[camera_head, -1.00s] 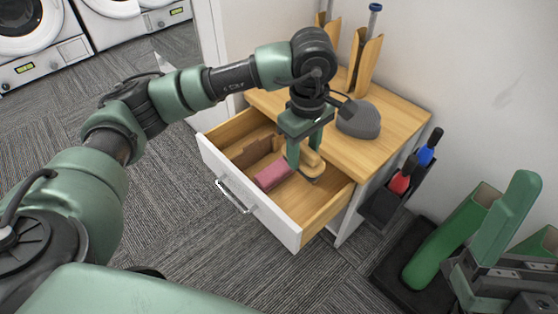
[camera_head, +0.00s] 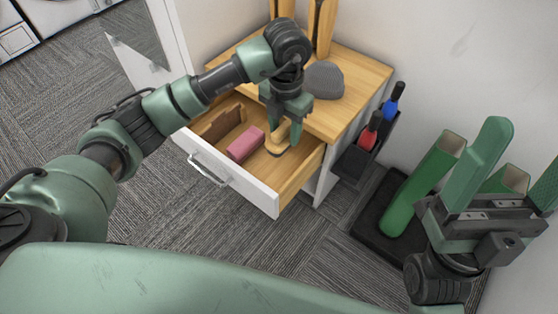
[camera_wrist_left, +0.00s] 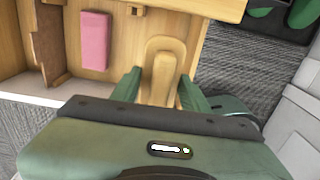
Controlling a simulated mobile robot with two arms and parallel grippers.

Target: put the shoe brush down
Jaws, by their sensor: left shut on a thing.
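The shoe brush (camera_head: 278,139) has a light wooden body with dark bristles below. It is in the open drawer (camera_head: 277,203), near the drawer's right side. My left gripper (camera_head: 283,127) points down into the drawer and is shut on the brush. In the left wrist view the brush (camera_wrist_left: 162,62) sits between the green fingers. Whether its bristles touch the drawer floor I cannot tell. My right gripper (camera_head: 508,185) is at the right, away from the drawer, with its fingers apart and nothing seen between them.
A pink block (camera_head: 245,144) lies left of the brush in the drawer, beside a brown wooden divider (camera_head: 222,122). A grey cap-like object (camera_head: 324,79) is on the cabinet top. Red (camera_head: 370,131) and blue (camera_head: 393,100) handled items hang on the cabinet's side. Green boots (camera_head: 420,185) stand on a dark tray.

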